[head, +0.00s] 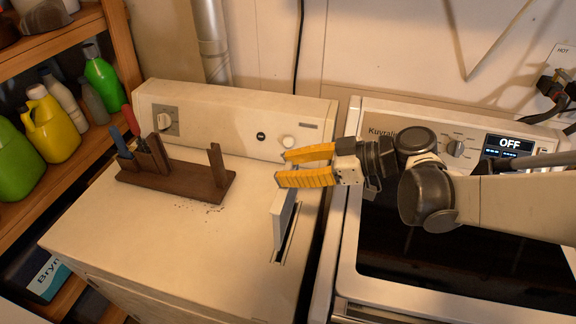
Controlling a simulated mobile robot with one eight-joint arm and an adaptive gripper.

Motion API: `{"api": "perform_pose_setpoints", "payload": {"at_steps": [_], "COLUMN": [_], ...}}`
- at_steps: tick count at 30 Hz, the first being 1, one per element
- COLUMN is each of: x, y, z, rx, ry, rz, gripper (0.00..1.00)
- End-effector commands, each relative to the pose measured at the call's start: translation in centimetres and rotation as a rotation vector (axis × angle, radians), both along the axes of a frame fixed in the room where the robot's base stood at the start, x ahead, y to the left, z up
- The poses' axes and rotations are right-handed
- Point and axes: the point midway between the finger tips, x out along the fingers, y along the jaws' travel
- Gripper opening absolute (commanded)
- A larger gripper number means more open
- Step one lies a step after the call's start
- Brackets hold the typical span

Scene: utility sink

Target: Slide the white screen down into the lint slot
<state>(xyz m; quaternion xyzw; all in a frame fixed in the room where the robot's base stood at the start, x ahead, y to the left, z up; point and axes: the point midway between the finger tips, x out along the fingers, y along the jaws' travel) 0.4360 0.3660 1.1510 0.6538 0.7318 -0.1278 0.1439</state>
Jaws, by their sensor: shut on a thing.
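The white screen (285,221) is a thin, light panel held upright at the right side of the dryer top. My gripper (281,168), with yellow-orange fingers, comes in from the right and is shut on the screen's upper end. The lint slot (283,254) is a dark narrow opening in the dryer top (180,245). The screen's lower edge is at or just above the slot. I cannot tell if any of it is inside. The fingers hide the screen's top.
A dark wooden rack (185,182) with an upright post stands on the dryer's left half. The dryer's control panel (232,120) rises behind. A washer (440,270) with an "OFF" display stands at right. Shelves with bottles (50,125) are at left. The dryer's front top is clear.

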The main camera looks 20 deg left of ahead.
Motion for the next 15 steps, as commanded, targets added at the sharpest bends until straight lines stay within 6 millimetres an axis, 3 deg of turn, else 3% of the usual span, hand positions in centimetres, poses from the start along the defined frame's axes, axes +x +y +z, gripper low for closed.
{"api": "perform_pose_setpoints", "payload": {"at_steps": [7,15], "x": [0.0,0.0], "y": [0.0,0.0], "z": [-3.0,-4.0], "rx": [0.000,0.000], "ry": [0.000,0.000], "rz": [0.000,0.000], "gripper": [0.00,0.00]}}
